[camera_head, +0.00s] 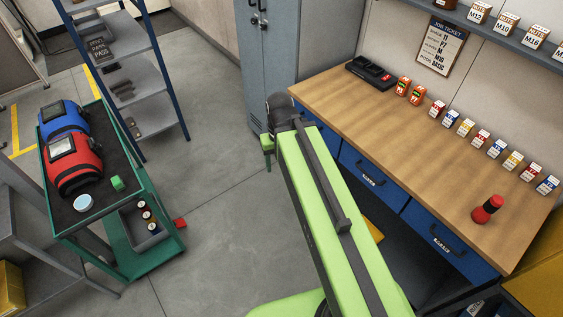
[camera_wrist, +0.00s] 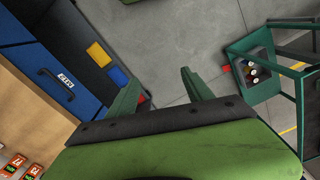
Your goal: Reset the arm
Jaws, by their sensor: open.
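My green arm (camera_head: 335,210) reaches up the middle of the head view, from the bottom edge to a dark joint beside the workbench. In the wrist view my gripper (camera_wrist: 161,78) shows two green fingers spread apart with nothing between them, above the grey floor. In the head view the gripper is mostly hidden behind the arm; a small green part shows at its left.
The wooden workbench (camera_head: 390,130) with blue drawers (camera_head: 370,178) stands close at right, bearing small boxes and a red-black bottle (camera_head: 487,209). A green cart (camera_head: 128,217) with welding helmets (camera_head: 72,160) is at left. A blue-grey locker (camera_head: 270,60) stands behind. Open floor lies between.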

